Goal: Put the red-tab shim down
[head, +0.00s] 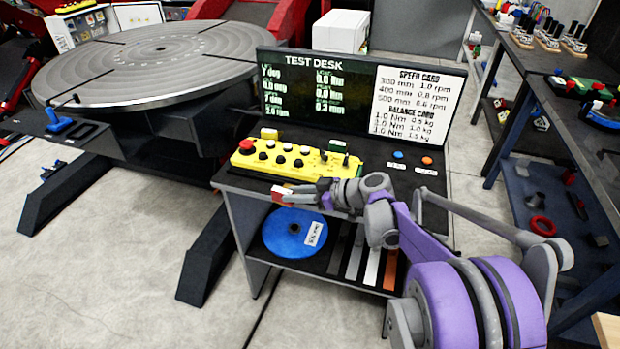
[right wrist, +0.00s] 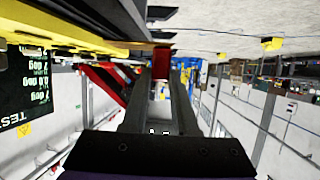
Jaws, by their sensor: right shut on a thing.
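The red-tab shim (head: 281,193) shows in the head view as a small red piece with a pale edge, at the front left edge of the test desk. My right gripper (head: 292,192) is shut on it, reaching in from the right just in front of the yellow control box. In the right wrist view the red tab (right wrist: 161,58) sits between the fingertips of my right gripper (right wrist: 161,75). Most of the shim is hidden by the fingers. I cannot tell whether it touches the desk. My left gripper is not in view.
The test desk (head: 420,185) carries the yellow control box (head: 290,159) and a display panel (head: 315,98). A large round turntable (head: 150,65) stands at the left. Shelving with parts (head: 560,100) is at the right.

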